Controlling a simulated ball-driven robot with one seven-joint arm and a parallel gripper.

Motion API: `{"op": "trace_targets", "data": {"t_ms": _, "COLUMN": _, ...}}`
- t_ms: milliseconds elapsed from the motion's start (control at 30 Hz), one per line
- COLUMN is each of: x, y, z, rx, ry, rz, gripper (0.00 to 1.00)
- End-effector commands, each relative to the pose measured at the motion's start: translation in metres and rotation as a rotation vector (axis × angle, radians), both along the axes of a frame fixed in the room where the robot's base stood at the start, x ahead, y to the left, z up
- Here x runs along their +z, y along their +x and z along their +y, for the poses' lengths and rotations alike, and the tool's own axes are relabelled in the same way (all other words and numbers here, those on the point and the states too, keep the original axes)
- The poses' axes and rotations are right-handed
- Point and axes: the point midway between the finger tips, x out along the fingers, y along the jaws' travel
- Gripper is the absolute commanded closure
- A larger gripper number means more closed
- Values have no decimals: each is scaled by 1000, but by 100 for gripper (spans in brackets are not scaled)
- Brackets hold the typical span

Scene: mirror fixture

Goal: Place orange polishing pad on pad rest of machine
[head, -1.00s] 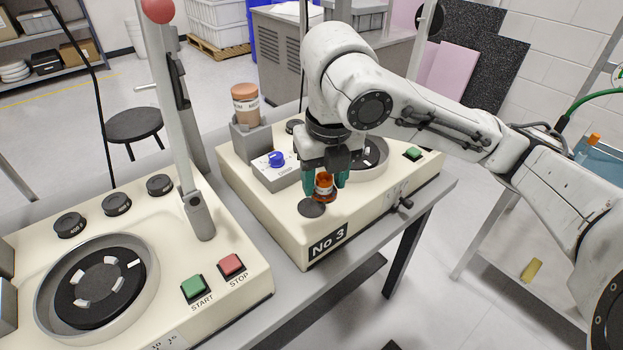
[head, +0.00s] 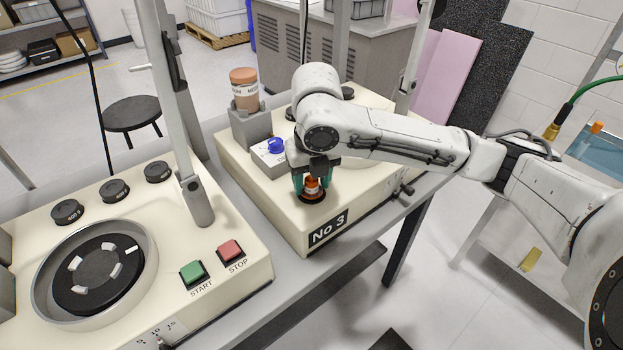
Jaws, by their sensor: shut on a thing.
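The orange polishing pad (head: 312,186) is a small orange piece with a pale band. It is between the green fingers of my gripper (head: 312,187), which is shut on it and points down. The pad is at the round dark pad rest (head: 312,198) on the front corner of the cream machine marked No 3 (head: 277,205). The pad and the fingers cover most of the rest. I cannot tell whether the pad touches it.
A blue-knobbed box (head: 275,148) and a grey holder with a brown-capped bottle (head: 246,92) stand behind my gripper. A second cream machine with a round platen (head: 97,275), START and STOP buttons and an upright post (head: 180,130) is at the left.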

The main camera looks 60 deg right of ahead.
Motion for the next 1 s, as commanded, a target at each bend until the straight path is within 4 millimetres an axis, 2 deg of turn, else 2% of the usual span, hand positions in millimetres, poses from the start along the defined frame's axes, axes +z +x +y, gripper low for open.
{"op": "trace_targets", "data": {"t_ms": 233, "x": -4, "y": 0, "z": 0, "rx": 0, "ry": 0, "rz": 0, "gripper": 84}}
{"op": "trace_targets", "data": {"t_ms": 267, "x": -4, "y": 0, "z": 0, "rx": 0, "ry": 0, "rz": 0, "gripper": 49}}
{"op": "trace_targets", "data": {"t_ms": 500, "x": -3, "y": 0, "z": 0, "rx": 0, "ry": 0, "rz": 0, "gripper": 26}}
{"op": "trace_targets", "data": {"t_ms": 833, "x": 1, "y": 0, "z": 0, "rx": 0, "ry": 0, "rz": 0, "gripper": 25}}
{"op": "trace_targets", "data": {"t_ms": 1000, "x": 22, "y": -1, "z": 1, "rx": 0, "ry": -1, "rz": -3, "gripper": 25}}
